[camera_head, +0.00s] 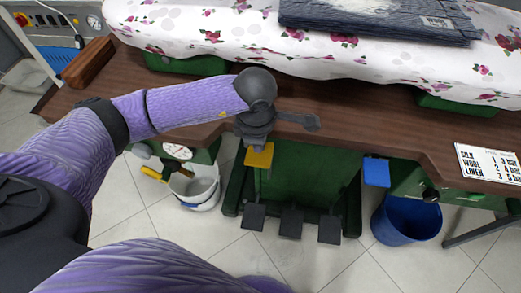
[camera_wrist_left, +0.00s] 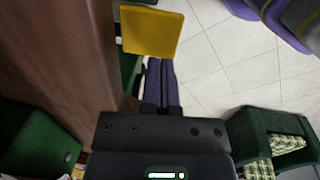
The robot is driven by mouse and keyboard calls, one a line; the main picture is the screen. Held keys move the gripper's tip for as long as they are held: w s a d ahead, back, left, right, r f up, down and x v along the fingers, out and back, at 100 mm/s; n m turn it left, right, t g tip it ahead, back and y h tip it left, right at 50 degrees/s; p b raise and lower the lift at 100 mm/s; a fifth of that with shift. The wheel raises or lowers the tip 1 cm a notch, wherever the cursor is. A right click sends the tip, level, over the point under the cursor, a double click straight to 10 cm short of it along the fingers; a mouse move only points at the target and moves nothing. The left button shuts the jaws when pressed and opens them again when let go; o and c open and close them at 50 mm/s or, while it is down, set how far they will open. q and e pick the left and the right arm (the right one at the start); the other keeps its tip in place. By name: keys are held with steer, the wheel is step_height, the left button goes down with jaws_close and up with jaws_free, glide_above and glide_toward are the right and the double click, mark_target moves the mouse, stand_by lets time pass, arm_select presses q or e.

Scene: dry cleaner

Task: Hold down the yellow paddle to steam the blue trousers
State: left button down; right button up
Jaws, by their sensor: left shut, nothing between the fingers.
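The yellow paddle (camera_head: 260,156) sticks out below the front edge of the brown worktop. It also shows in the left wrist view (camera_wrist_left: 152,33), just beyond my fingertips. My left gripper (camera_head: 258,144) is shut and empty, right above the paddle in the head view, and it hides the paddle's back part. In the wrist view its closed fingers (camera_wrist_left: 160,70) end at the paddle's edge; I cannot tell whether they touch it. The blue trousers (camera_head: 385,18) lie folded on the flowered pressing board (camera_head: 230,35). My right gripper is not in view.
A blue paddle (camera_head: 376,172) hangs to the right. Black foot pedals (camera_head: 291,222) stand below. A white bucket (camera_head: 199,191) and a blue bucket (camera_head: 408,222) stand on the tiles. The worktop (camera_head: 370,115) edge lies close to my left gripper. A fabric card (camera_head: 489,163) lies right.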

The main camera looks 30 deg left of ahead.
arm_select(q)
step_height(320, 180, up, 9)
steer(key=p, duration=0.2)
steer(key=shift+s+p, duration=0.3)
steer(key=shift+s, duration=0.1)
steer(key=shift+d, duration=0.1)
